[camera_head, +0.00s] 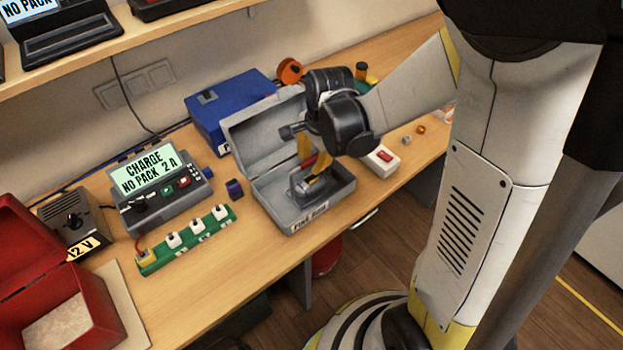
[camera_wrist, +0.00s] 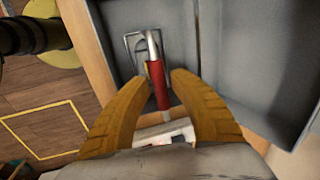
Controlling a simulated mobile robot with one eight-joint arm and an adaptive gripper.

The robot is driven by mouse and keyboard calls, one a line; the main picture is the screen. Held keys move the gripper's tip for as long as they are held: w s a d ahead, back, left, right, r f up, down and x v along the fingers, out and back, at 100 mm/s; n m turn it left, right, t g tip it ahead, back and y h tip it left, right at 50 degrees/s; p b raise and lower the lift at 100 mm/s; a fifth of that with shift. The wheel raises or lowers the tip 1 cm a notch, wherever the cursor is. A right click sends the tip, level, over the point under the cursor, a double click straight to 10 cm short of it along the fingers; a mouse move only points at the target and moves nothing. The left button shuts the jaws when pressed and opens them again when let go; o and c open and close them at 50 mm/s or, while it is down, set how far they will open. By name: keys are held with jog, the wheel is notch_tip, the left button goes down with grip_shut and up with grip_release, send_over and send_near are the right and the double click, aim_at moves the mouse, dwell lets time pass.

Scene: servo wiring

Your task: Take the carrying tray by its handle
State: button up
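An open grey case (camera_head: 340,192) stands near the bench's front edge, its lid (camera_head: 250,152) raised at the back. A handle with a red grip (camera_wrist: 157,82) and a metal end shows over the grey interior in the wrist view; its red part (camera_head: 324,161) also shows in the head view. I take it for the carrying tray's handle; the tray's outline is mostly hidden. My gripper (camera_wrist: 160,80) points down into the case. Its yellow fingers are apart on either side of the red grip, with gaps visible. Whether they touch it lower down is hidden.
A blue box (camera_head: 225,108) stands behind the case. A charger (camera_head: 160,190) and a green strip with white switches (camera_head: 188,240) lie to its left. A white box with a red switch (camera_head: 382,160) stands close at its right. An open red box (camera_head: 60,290) is at front left.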

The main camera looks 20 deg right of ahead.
grip_shut()
jog(key=shift+r, duration=0.15)
